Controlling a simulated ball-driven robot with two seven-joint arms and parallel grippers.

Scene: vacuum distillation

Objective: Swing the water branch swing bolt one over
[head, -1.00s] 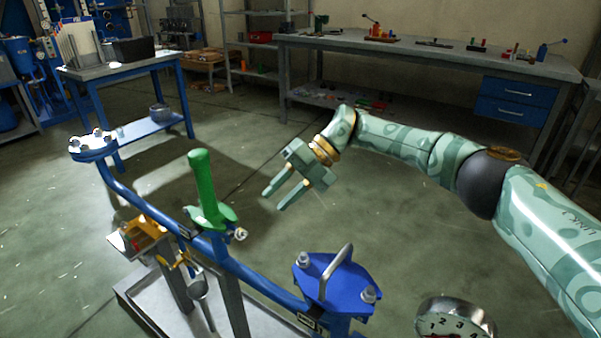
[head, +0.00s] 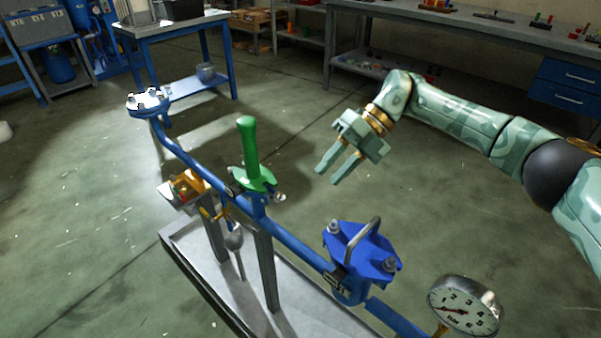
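A blue pipe (head: 300,249) runs across the middle of the view. At its near right end is a blue lidded housing (head: 362,250) with a grey bail handle (head: 362,238). Metal bolts stand at the lid's rim, one at the left (head: 335,228) and one at the right (head: 390,264). At the far left end is a blue flange (head: 148,102) with several bright bolts. I cannot tell which bolt is the water branch swing bolt one. My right gripper (head: 328,176) is open and empty, above and behind the pipe, apart from everything. My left gripper is out of view.
A green-handled valve (head: 249,150) stands up from the pipe. A round gauge (head: 465,306) is at the lower right. An orange and grey part (head: 185,188) sits left of the pipe. A grey tray (head: 190,240) lies below. A blue table (head: 175,25) and workbench (head: 450,25) stand behind.

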